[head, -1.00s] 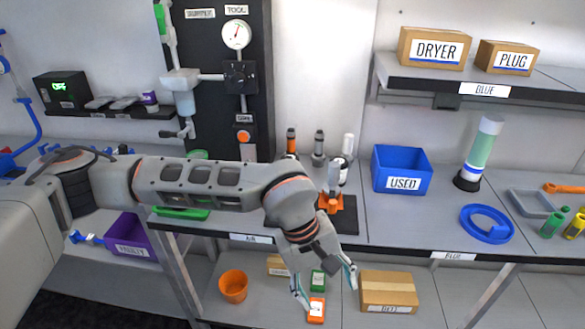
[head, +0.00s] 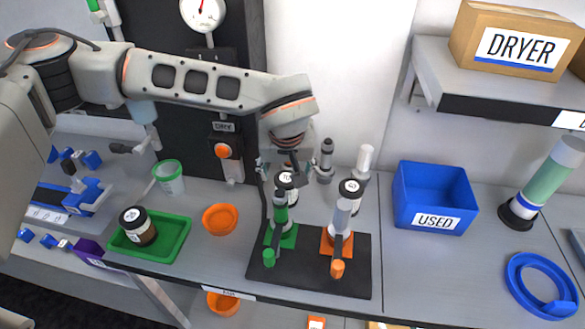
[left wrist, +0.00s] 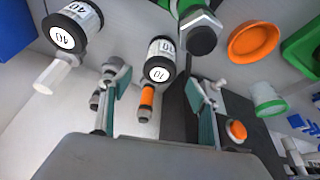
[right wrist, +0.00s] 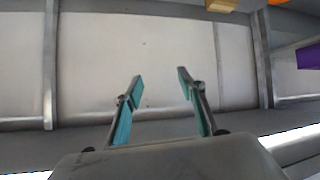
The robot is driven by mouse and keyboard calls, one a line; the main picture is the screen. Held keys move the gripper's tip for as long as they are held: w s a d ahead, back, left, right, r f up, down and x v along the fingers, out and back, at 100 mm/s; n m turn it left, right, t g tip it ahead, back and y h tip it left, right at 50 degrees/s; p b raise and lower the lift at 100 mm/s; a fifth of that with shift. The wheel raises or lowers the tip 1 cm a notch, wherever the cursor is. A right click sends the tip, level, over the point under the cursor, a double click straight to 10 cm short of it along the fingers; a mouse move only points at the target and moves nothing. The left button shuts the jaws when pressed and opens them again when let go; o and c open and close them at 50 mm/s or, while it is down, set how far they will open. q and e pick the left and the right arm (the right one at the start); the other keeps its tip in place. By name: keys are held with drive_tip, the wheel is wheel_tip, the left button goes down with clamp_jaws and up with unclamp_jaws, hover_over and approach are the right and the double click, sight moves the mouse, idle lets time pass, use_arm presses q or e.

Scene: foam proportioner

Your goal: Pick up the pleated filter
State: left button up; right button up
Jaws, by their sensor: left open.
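I cannot tell for certain which item is the pleated filter. Upright pieces stand behind the dark double stand (head: 310,277) in the head view: a grey one (head: 326,158) and a white one (head: 364,160). The left wrist view also shows an orange-ended one (left wrist: 147,98). My left gripper (head: 285,168) is open above the stand's green side, hiding part of what is behind it. In the left wrist view the orange end shows between its fingers, beside a black-and-white labelled canister (left wrist: 160,62). My right gripper (right wrist: 156,88) is open and empty.
A green tray (head: 172,247) with a dark jar and an orange bowl (head: 220,219) lie left of the stand. A blue USED bin (head: 435,193), a green-and-white cylinder (head: 550,175) and a blue ring (head: 515,285) are to the right. The bench front edge is clear.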

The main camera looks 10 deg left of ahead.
sight(286, 180)
use_arm(q)
drive_tip(key=shift+w, duration=0.3)
drive_tip(key=shift+w+f, duration=0.15)
drive_tip(key=shift+f, duration=0.15)
drive_tip(key=shift+s+x, duration=0.2)
drive_tip(key=shift+x, duration=0.85)
drive_tip(key=p+x, duration=0.1)
drive_tip(key=x, duration=0.3)
drive_tip(key=shift+s+f, duration=0.15)
drive_tip(key=shift+f, duration=0.05)
drive_tip(key=shift+a+f, duration=0.1)
drive_tip(key=shift+f, duration=0.2)
use_arm(e)
drive_tip(key=shift+s+r, duration=0.1)
drive_tip(key=shift+r, duration=0.4)
use_arm(q)
drive_tip(key=c, duration=1.2)
drive_tip(key=shift+c, duration=0.2)
use_arm(e)
drive_tip(key=shift+f, duration=0.15)
